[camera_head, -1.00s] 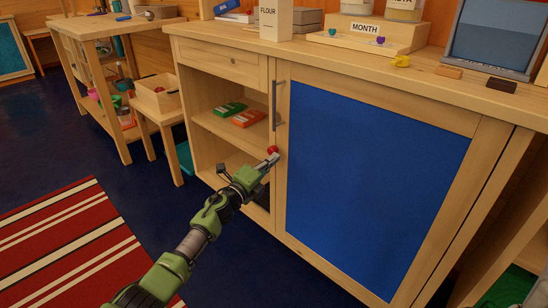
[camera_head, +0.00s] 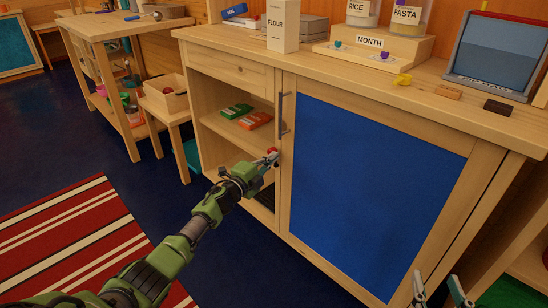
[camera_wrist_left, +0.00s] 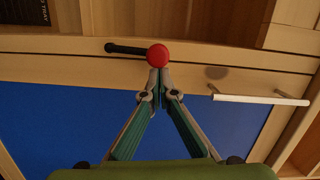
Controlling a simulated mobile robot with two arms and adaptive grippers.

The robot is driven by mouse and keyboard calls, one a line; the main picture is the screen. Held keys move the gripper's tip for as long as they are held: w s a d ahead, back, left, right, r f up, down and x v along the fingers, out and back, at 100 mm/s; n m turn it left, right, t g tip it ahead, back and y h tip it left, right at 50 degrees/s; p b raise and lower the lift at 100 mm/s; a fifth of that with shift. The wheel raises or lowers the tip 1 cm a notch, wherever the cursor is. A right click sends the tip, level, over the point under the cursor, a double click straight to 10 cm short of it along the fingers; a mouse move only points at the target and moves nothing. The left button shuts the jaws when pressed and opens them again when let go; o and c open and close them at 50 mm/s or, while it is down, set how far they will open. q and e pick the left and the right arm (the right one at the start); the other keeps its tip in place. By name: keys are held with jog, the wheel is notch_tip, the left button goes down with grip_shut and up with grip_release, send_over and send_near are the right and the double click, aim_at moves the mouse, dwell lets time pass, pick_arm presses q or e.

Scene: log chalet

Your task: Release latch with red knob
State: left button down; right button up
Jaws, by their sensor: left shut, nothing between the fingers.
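The red knob (camera_head: 271,150) is at the left edge of the blue-panelled cabinet door (camera_head: 372,185), below the door handle (camera_head: 281,113). In the left wrist view the knob (camera_wrist_left: 158,55) is on the end of a dark latch bar (camera_wrist_left: 124,48) running to the left. My left gripper (camera_head: 268,160) is shut and empty, its fingertips (camera_wrist_left: 159,70) right at the knob. I cannot tell whether they touch it. The door looks closed. My right gripper (camera_head: 440,284) is open and empty at the bottom edge, in front of the door.
Left of the door, open shelves hold a green box (camera_head: 235,111) and an orange box (camera_head: 254,121). A small stool (camera_head: 166,118) with a crate stands further left. The counter (camera_head: 340,66) above carries a flour box and jars. The floor by the striped rug (camera_head: 80,240) is clear.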

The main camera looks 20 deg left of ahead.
pick_arm(q)
jog(key=shift+w+a+r+n+p, duration=0.25)
jog(key=shift+a+n+p, duration=0.25)
jog(key=shift+a, duration=0.15)
jog(key=shift+w+a+r+n+p, duration=0.15)
jog(key=shift+w+a+n+p, duration=0.15)
jog(key=shift+a+n, duration=0.3)
pick_arm(e)
jog(key=s+d+f+g+h, duration=0.1)
jog(key=s+d+f+g, duration=0.1)
jog(key=s+f+g, duration=0.3)
jog(key=shift+s+d+f+g+h, duration=0.3)
jog(key=shift+d+f, duration=0.05)
jog(key=shift+f, duration=2)
